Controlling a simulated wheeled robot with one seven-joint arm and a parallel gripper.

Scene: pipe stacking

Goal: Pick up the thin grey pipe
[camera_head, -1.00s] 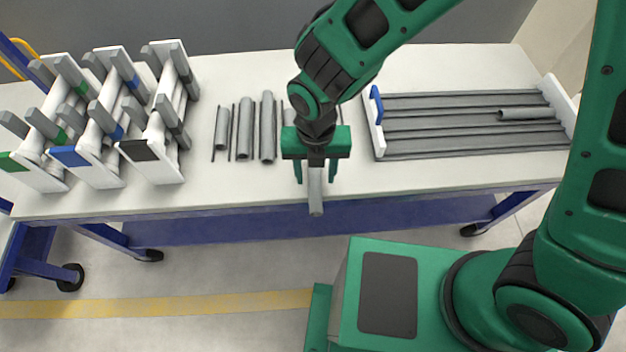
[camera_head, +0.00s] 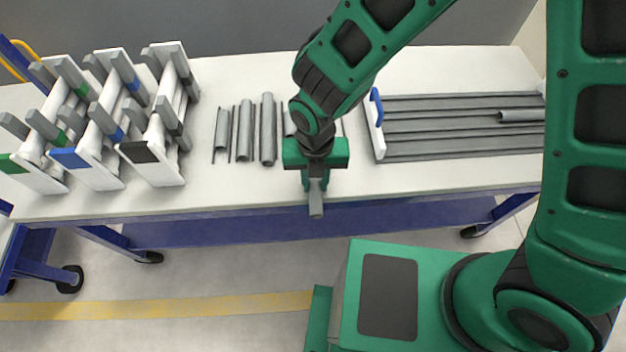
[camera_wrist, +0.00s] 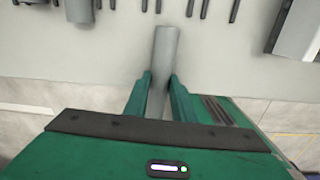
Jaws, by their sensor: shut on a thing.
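The part of the pipe under the gripper is hidden in the head view. I cannot tell whether the pipe still touches the table.
Several grey pipes and thinner rods (camera_head: 244,132) lie on the white table (camera_head: 230,192) left of my gripper. White racks (camera_head: 155,168) with grey pieces stand further left. A ribbed tray with a blue handle (camera_head: 376,107) lies right, with a short pipe (camera_head: 518,115) on it.

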